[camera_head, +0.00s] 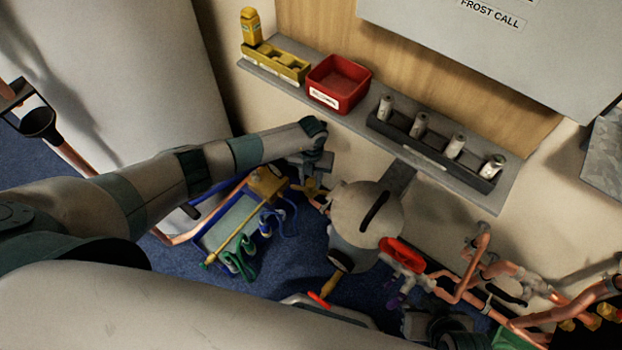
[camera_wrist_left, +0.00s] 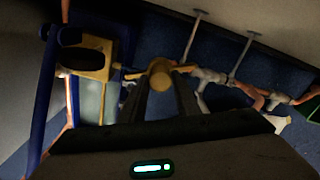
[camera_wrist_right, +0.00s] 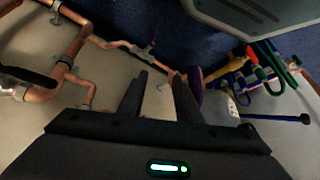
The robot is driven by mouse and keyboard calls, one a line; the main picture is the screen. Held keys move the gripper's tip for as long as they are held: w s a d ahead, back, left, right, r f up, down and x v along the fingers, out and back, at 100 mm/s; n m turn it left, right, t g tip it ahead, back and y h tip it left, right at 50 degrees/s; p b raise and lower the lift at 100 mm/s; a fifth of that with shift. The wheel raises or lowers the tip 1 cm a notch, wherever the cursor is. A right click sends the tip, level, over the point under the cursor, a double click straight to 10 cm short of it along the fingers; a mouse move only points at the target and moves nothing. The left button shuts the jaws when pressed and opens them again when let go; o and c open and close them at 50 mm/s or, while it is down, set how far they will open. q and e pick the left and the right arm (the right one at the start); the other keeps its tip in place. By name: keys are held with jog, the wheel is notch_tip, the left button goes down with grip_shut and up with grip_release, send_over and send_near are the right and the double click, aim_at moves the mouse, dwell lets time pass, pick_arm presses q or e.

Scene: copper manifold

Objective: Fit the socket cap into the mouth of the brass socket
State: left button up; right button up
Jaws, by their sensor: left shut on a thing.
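My left gripper (camera_head: 312,168) reaches in from the left and points down beside the rounded cream vessel. It is shut on a small brass piece, which shows as a round end between the fingertips in the left wrist view (camera_wrist_left: 160,75); I take it for the socket cap. Brass also shows just below the gripper in the head view. I cannot clearly pick out the brass socket or its mouth, nor tell whether the held piece touches anything. My right gripper (camera_wrist_right: 160,82) has its fingers apart, with nothing between them, near the copper pipes.
The cream vessel (camera_head: 360,212) stands close to my left gripper. Copper pipes (camera_head: 470,275) with a red handle (camera_head: 402,254) run along the right. A tool caddy (camera_head: 235,225) sits on the blue floor. A wall shelf (camera_head: 470,190) holds a red bin (camera_head: 338,82) and several white cylinders.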

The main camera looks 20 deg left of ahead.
pick_arm(q)
jog(key=shift+f+b, duration=0.5)
jog(key=shift+f, duration=0.15)
pick_arm(e)
jog(key=shift+f, duration=0.5)
pick_arm(q)
jog(key=o, duration=1.1)
jog(key=shift+o, duration=0.2)
pick_arm(e)
jog(key=shift+s, duration=0.1)
